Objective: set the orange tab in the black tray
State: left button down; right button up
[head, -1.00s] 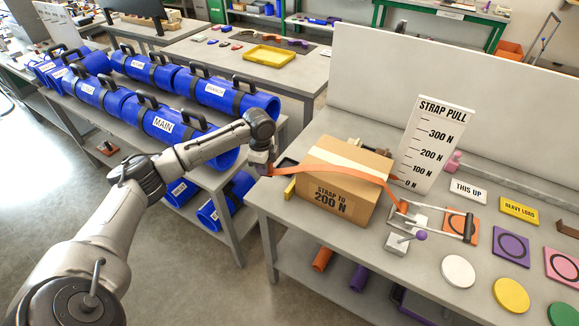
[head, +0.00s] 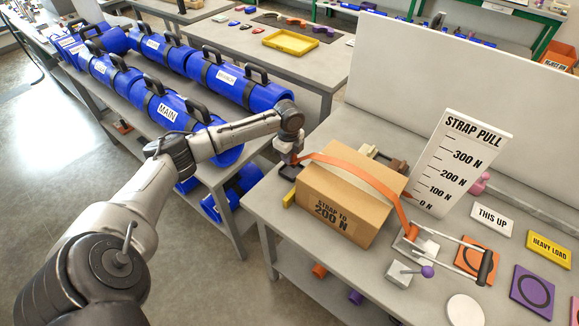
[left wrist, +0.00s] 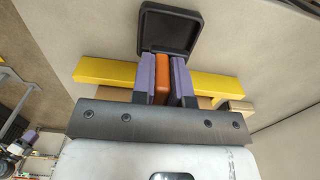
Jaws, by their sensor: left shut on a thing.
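My left gripper (head: 293,162) is shut on the orange tab (left wrist: 163,80), which sits between its two purple finger pads in the left wrist view. The tab is the end of an orange strap (head: 350,168) that runs over a cardboard box to a metal buckle (head: 412,240). The small square black tray (left wrist: 168,30) lies just beyond the fingertips in the left wrist view, and the pads overlap its near edge. In the head view, the tray (head: 288,173) is partly hidden below the gripper. My right gripper is not in view.
The cardboard box (head: 335,210) stands right beside the gripper. A yellow bar (left wrist: 105,72) lies between box and tray. A strap pull scale board (head: 462,160) stands behind the box. Blue pipes (head: 165,108) fill the rack to the left.

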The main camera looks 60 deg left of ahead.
aim_at(289, 172)
pick_arm(q)
jog(key=shift+f, duration=0.6)
notch_tip(289, 172, down, 4)
jog(key=shift+r+b, duration=0.1)
jog(key=shift+b, duration=0.3)
jog(key=shift+a, duration=0.1)
jog(key=shift+w, duration=0.1)
jog(key=c, duration=1.4)
grip_release()
notch_tip(289, 172, up, 11)
jog(key=shift+f+p, duration=0.1)
jog(key=shift+p, duration=0.8)
jog(key=shift+r, duration=0.65)
